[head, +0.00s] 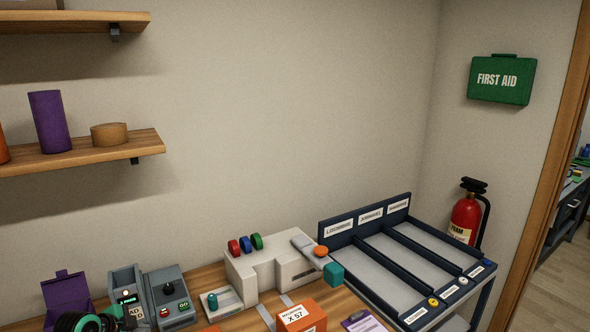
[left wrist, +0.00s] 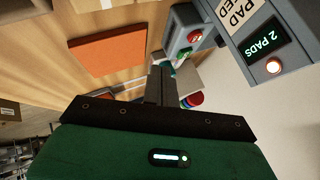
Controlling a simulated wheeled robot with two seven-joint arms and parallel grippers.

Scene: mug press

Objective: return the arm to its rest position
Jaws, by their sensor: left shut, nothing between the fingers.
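In the left wrist view my left gripper (left wrist: 161,82) has its dark fingers together, with nothing seen between them. It is over the wooden table (left wrist: 90,90), beside a flat orange piece (left wrist: 107,53) and a grey unit with a "2 PADS" display (left wrist: 259,48). My right gripper is in neither view.
Shelves (head: 90,153) hang at the left.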

